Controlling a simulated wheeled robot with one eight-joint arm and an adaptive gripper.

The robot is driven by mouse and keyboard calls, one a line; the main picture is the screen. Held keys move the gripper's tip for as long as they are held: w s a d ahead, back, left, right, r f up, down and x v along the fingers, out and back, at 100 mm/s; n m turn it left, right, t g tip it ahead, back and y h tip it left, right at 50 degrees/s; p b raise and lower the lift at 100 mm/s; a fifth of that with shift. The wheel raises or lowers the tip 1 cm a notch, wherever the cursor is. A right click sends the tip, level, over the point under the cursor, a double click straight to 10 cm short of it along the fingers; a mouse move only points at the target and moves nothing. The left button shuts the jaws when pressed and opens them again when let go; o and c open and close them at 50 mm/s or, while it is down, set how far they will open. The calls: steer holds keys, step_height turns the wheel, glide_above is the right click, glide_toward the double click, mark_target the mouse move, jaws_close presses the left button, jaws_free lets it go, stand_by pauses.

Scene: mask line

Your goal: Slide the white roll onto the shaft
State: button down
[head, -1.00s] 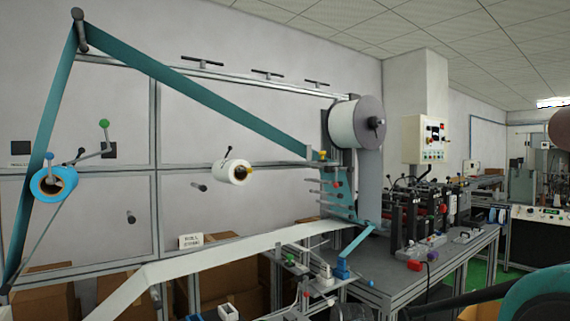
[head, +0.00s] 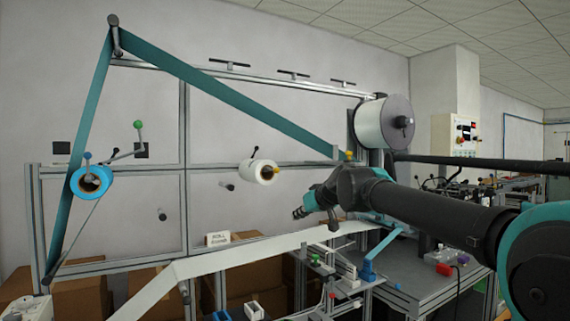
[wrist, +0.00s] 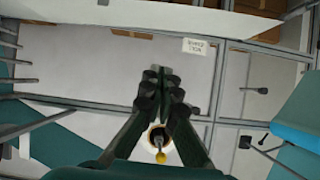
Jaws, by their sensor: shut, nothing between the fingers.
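The white roll (head: 255,172) sits on a peg with a yellow knob and a dark lever on the frame by the wall. In the wrist view, which is upside down, the roll (wrist: 150,135) shows partly between my fingers, farther off. My gripper (head: 299,212) is right of and below the roll in the head view, apart from it. In the wrist view its fingertips (wrist: 163,75) are together with nothing between them. Two bare shafts stick out of the frame: one (head: 230,187) left of the roll and one (head: 162,214) lower left. I cannot tell which is meant.
A blue roll (head: 92,181) hangs at left beside a teal band (head: 80,150). A big white reel (head: 383,124) is at upper right. A white web (head: 250,249) runs below the rolls, near a small sign (head: 217,239). A machine bench (head: 405,275) stands at right.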

steer(key=t+y, duration=0.1)
steer(key=t, duration=0.1)
glide_toward(268, 163)
steer(key=shift+n, duration=0.4)
steer(key=shift+x, duration=3.2)
steer(key=shift+w+a+f, duration=0.15)
steer(key=shift+w, duration=0.1)
steer(key=shift+w+a, duration=0.2)
steer(key=shift+w, duration=0.1)
steer(key=s+d, duration=0.4)
steer(key=s, duration=0.2)
steer(key=shift+s+d, duration=0.25)
steer(key=shift+s, duration=0.1)
